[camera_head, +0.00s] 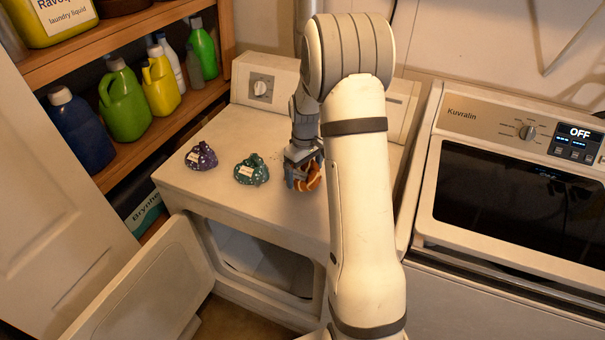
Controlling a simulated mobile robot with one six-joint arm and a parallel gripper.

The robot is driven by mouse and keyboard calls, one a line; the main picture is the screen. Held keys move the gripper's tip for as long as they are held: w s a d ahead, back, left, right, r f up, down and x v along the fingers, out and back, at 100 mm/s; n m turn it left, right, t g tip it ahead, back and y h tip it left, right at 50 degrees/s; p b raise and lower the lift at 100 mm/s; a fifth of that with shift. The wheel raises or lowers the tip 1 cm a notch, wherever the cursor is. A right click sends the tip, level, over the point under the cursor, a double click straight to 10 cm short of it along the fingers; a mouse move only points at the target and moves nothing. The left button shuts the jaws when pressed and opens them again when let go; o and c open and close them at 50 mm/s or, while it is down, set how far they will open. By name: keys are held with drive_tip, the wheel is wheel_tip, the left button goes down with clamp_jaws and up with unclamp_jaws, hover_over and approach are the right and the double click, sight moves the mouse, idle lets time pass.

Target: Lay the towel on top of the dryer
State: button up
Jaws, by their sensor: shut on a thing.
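My gripper (304,172) points down over the front middle of the white dryer's top (215,182). It is shut on an orange bundle with pale marks (312,180), which looks like the towel. The bundle is partly hidden by the fingers and my arm. It is at or just above the dryer top; I cannot tell whether it touches. A teal patterned bundle with a white label (252,170) lies on the dryer top to the left of my gripper. A purple patterned bundle with a label (201,157) lies farther left.
The dryer's front door (150,290) hangs open to the left. A washer with a dark lid window (520,200) stands to the right, its display reading OFF. Wooden shelves with several bottles (123,103) stand at the left. My arm hides the dryer top's right part.

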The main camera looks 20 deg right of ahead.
sight(305, 180)
drive_tip(key=shift+f+p, duration=0.45)
drive_tip(key=shift+f, duration=1.5)
drive_tip(key=shift+s, duration=0.1)
drive_tip(key=shift+f, duration=0.15)
drive_tip(key=o, duration=0.7)
